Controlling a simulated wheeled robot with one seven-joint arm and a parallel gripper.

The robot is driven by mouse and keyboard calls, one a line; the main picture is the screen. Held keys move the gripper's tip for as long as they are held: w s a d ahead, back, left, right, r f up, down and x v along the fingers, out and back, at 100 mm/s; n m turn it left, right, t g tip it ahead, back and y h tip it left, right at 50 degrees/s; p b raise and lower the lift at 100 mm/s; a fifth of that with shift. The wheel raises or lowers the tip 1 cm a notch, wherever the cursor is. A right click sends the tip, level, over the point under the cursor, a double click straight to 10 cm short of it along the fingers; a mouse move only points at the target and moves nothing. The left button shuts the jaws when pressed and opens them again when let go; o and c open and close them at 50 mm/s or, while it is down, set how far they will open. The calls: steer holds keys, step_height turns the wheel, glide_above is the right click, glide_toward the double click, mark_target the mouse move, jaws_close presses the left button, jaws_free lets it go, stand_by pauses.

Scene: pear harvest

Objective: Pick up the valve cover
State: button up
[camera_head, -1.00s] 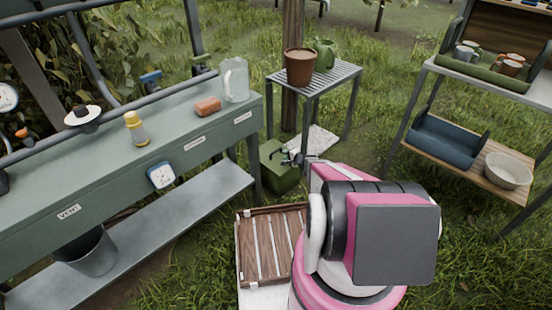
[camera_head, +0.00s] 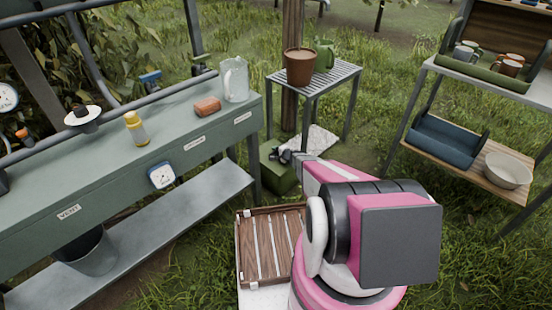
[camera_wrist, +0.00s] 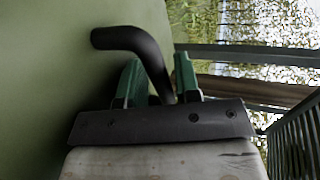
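The valve cover appears to be the dark green box (camera_head: 275,178) on the grass beside the bench, partly hidden behind my arm in the head view. Its smooth green face (camera_wrist: 45,90) fills the left of the wrist view, with a black bent handle (camera_wrist: 135,40) standing out from it. My gripper (camera_wrist: 158,75) is open, its two green-tipped fingers on either side of the handle, with a gap showing on the right. In the head view my gripper (camera_head: 284,156) is small and dark at the box's upper edge.
The green workbench (camera_head: 110,160) stands at the left, close to the box. A slatted table (camera_head: 335,75) with a brown pot (camera_head: 299,66) stands behind. A wooden slatted crate (camera_head: 268,245) lies in front. Shelves (camera_head: 480,165) stand at the right, with open grass between.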

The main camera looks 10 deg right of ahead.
steer(key=shift+c, duration=0.3)
jaws_close()
